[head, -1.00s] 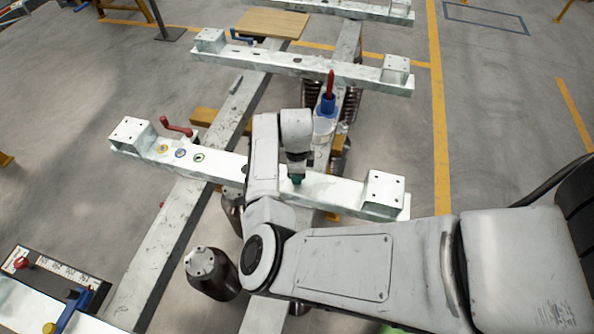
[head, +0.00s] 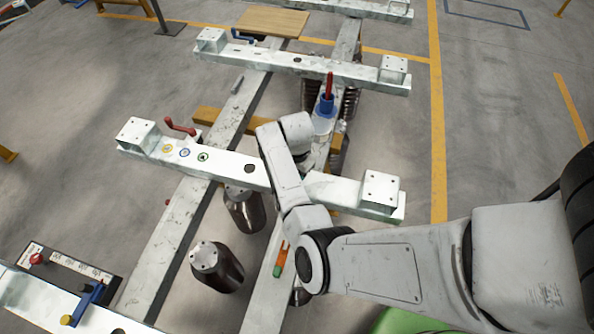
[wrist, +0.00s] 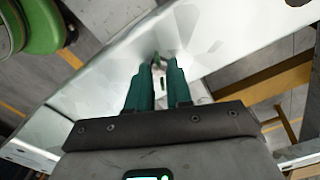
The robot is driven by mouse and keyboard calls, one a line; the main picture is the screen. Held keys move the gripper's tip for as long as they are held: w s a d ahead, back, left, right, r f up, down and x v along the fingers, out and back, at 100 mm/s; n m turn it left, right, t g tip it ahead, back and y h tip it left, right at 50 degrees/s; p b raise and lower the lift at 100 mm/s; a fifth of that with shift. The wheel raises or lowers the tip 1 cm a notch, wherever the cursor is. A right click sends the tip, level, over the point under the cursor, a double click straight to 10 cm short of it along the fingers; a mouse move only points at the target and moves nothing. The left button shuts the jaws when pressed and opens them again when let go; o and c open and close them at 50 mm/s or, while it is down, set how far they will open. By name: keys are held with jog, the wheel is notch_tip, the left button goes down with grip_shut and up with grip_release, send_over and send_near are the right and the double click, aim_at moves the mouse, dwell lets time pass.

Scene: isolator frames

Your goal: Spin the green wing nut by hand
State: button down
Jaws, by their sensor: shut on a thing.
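In the wrist view, my gripper (wrist: 158,70) has two teal fingers that reach down to the pale crossbeam (wrist: 100,88). They are closed around a small green piece, the green wing nut (wrist: 159,61), at the beam's surface. Most of the wing nut is hidden between the fingertips, so its wings and turn angle cannot be read. In the head view my own arm covers the gripper and the wing nut over the right half of the near crossbeam (head: 235,168).
Yellow, blue and green round marks (head: 184,152) and a red handle (head: 180,127) sit on the beam's left part. A blue part with a red top (head: 326,100) stands behind my arm. An orange-and-green object (head: 281,258) lies on the long rail. Open floor lies left.

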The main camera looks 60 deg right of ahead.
jog(key=n, duration=0.6)
jog(key=shift+n, duration=0.3)
jog(key=n, duration=1)
jog(key=shift+n, duration=0.4)
jog(key=n, duration=1.1)
jog(key=shift+n, duration=0.4)
jog(key=n, duration=1.2)
jog(key=shift+n, duration=0.3)
jog(key=n, duration=0.5)
jog(key=shift+n, duration=0.3)
